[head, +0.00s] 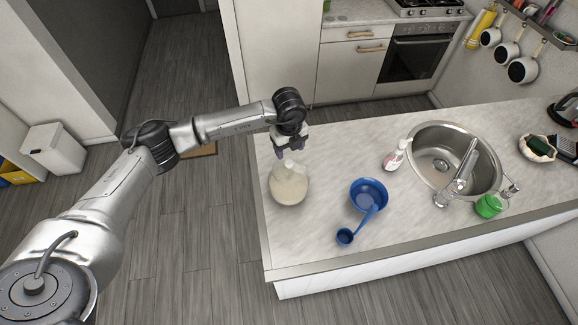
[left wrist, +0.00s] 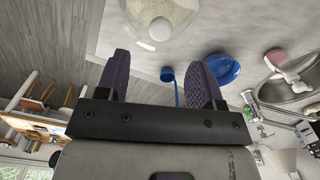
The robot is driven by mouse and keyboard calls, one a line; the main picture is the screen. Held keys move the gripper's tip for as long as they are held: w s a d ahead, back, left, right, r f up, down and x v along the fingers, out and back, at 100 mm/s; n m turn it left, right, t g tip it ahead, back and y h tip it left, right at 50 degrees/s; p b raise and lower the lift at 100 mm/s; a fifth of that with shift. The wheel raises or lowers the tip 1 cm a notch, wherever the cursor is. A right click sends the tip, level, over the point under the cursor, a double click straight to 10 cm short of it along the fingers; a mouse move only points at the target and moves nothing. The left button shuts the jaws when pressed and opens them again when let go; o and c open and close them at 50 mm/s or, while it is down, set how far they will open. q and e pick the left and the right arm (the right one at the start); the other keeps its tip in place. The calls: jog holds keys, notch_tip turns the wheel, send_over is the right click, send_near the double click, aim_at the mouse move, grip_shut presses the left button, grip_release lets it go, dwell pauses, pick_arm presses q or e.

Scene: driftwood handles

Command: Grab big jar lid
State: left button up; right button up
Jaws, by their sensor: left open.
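The big jar (head: 289,188) is clear glass with pale contents and stands near the left end of the counter. Its lid (head: 289,164) is on top and looks clear, with a rounded knob. In the left wrist view the jar (left wrist: 182,12) is at the top edge, partly cut off, with the pale round knob of the lid (left wrist: 160,28) showing. My left gripper (head: 284,152) is just above and behind the lid. Its two purple fingers are apart with nothing between them, and the lid lies beyond the fingertips (left wrist: 160,72). My right gripper is not in view.
A blue bowl (head: 368,193) and a blue ladle (head: 345,237) lie right of the jar on the counter (head: 320,220). A soap bottle (head: 396,156), a sink (head: 436,150) with a tap, and a green jar (head: 489,206) are further right. The counter's front left is clear.

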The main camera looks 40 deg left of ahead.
aim_at(289, 162)
pick_arm(q)
notch_tip(289, 162, down, 2)
jog(key=shift+f, duration=0.1)
jog(key=shift+f+p, duration=0.4)
jog(key=shift+p, duration=0.05)
notch_tip(289, 162, down, 3)
jog(key=shift+f+p, duration=0.15)
jog(key=shift+p, duration=0.6)
jog(key=shift+f, duration=0.65)
jog(key=c, duration=1)
